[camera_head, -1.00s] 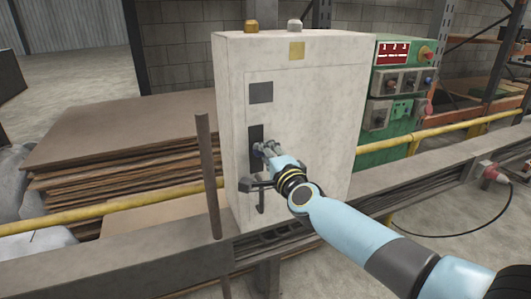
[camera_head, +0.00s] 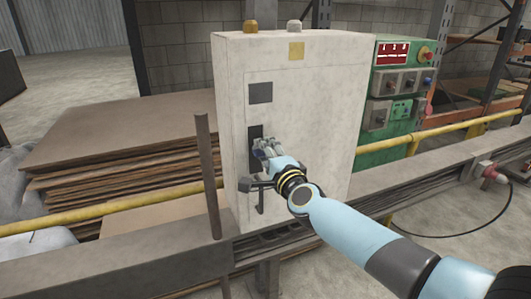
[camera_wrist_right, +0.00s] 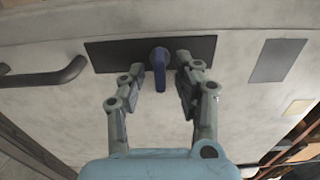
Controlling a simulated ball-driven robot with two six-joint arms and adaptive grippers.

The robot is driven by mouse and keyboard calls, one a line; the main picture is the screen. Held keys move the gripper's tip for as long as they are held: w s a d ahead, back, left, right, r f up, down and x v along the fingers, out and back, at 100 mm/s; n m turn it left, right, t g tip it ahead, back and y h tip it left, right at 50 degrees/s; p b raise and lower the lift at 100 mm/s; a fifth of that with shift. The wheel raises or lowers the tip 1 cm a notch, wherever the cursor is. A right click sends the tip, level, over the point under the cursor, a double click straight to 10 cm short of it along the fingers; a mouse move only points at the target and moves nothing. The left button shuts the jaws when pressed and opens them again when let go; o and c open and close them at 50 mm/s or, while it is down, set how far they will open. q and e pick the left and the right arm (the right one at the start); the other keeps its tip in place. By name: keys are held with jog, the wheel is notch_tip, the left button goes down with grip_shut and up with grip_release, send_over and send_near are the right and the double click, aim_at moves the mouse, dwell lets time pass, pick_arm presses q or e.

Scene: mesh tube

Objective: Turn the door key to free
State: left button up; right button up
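The blue door key (camera_wrist_right: 159,70) sits on the dark lock plate (camera_wrist_right: 115,54) of the pale cabinet door. In the wrist view its grip reaches down the picture, across the plate's long side. My right gripper (camera_wrist_right: 163,72) has its two grey fingers apart, one on each side of the key, with gaps showing on both sides. In the head view the right gripper (camera_head: 264,149) is in front of the upright lock plate (camera_head: 255,133) and hides most of the key. My left gripper is not in view.
A dark door handle (camera_wrist_right: 45,75) is beside the plate; in the head view it is below the gripper. The cabinet (camera_head: 320,100) stands on a grey beam. An upright rusty post (camera_head: 207,175) is close on the left. A green control box (camera_head: 390,100) stands right.

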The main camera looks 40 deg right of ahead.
jog(key=v, duration=1.2)
jog(key=shift+f, duration=0.1)
